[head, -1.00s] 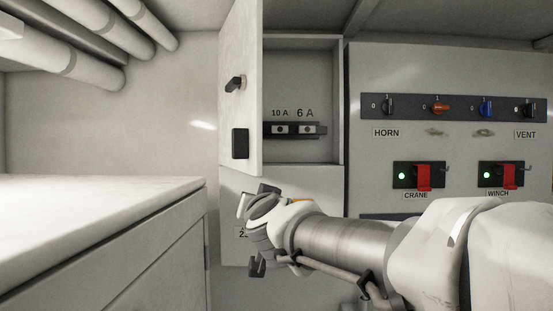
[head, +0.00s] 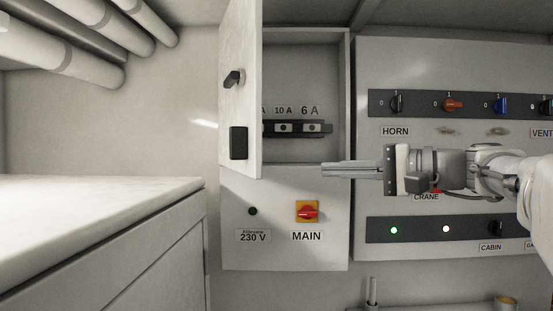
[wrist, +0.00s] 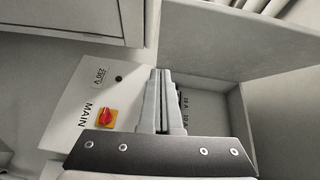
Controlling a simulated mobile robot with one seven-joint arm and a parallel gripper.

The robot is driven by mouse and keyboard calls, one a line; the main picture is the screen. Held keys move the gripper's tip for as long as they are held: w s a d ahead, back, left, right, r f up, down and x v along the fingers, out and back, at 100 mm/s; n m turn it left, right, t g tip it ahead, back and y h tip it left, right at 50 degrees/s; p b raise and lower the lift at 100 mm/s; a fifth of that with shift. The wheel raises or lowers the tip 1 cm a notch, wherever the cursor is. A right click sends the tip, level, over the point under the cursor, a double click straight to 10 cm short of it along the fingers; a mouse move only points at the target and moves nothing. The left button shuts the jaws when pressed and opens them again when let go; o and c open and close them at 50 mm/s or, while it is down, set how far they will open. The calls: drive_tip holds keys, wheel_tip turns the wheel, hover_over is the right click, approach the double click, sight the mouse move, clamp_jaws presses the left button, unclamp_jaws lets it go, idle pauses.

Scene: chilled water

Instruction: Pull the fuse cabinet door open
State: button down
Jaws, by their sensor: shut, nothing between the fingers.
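The fuse cabinet door (head: 239,105) stands swung out from the left side of the fuse cabinet (head: 344,95), seen nearly edge-on in the head view. It carries a black handle (head: 233,78) and a black block (head: 238,143) below it. The cabinet is open, and its row of fuses (head: 290,128) shows under the labels 10 A and 6 A. My gripper (head: 325,170) is shut and empty. It points left in front of the cabinet's lower right part, apart from the door's handle. In the wrist view the closed fingers (wrist: 165,75) lie before the cabinet opening.
Below the opening is a red and yellow MAIN switch (head: 307,212), also in the wrist view (wrist: 107,117). A switch panel (head: 450,60) with HORN and VENT knobs stands to the right. A white counter (head: 90,210) is at the left, with pipes (head: 80,50) above.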

drive_tip(key=a+r+g+y+p, duration=0.1)
drive_tip(key=a+p, duration=0.2)
drive_tip(key=a, duration=0.7)
drive_tip(key=shift+s+a+r+n+g, duration=0.2)
drive_tip(key=shift+a+r+n+g, duration=0.1)
drive_tip(key=shift+a+r, duration=0.1)
